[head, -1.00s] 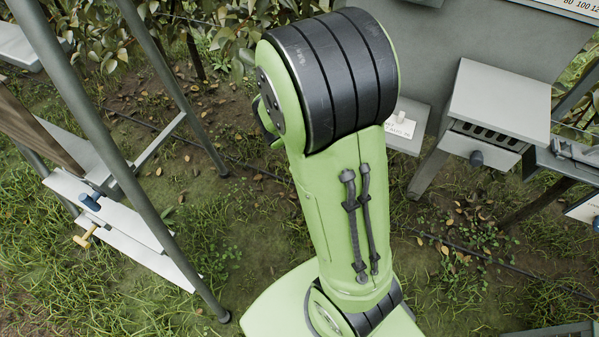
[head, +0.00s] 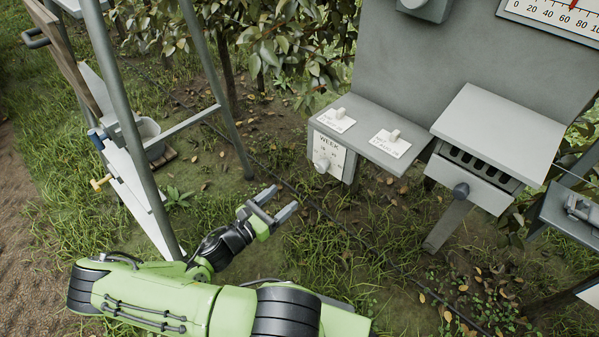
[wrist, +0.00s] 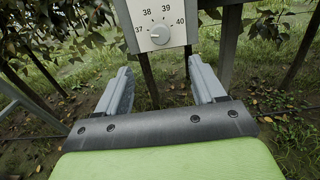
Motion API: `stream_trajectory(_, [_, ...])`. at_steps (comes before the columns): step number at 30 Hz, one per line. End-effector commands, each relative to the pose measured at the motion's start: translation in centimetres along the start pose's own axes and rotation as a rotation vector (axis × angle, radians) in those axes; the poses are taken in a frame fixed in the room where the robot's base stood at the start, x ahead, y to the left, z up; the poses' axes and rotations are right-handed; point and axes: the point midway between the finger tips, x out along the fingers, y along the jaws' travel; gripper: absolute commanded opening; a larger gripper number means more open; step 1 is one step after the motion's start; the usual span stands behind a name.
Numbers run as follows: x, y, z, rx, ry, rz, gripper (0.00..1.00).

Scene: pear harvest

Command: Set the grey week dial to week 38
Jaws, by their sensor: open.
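The grey week dial (head: 321,165) is a round knob on a white panel marked WEEK (head: 331,143), at the left end of a grey shelf. In the wrist view the dial (wrist: 160,34) sits below the numbers 37, 38, 39 and 40. A small dark mark shows on its left side, toward 37, but it is too small to read surely. My gripper (head: 284,200) is open and empty, in front of and below the dial, apart from it. In the wrist view its two fingers (wrist: 160,68) point toward the panel, with the dial above and between them.
Two white labelled switches (head: 341,113) stand on the grey shelf (head: 372,129). A metal ladder-like frame (head: 215,80) stands left. Open grass lies between the frame and panel.

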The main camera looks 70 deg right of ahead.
Motion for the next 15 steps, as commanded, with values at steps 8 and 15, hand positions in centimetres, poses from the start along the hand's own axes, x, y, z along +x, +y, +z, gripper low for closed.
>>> stream_trajectory(8, [4.8, -0.1, -0.2, 0.001, -0.003, -0.006, 0.69])
stream_trajectory(15, [10.9, -0.2, -0.2, 0.002, -0.003, -0.007, 0.69])
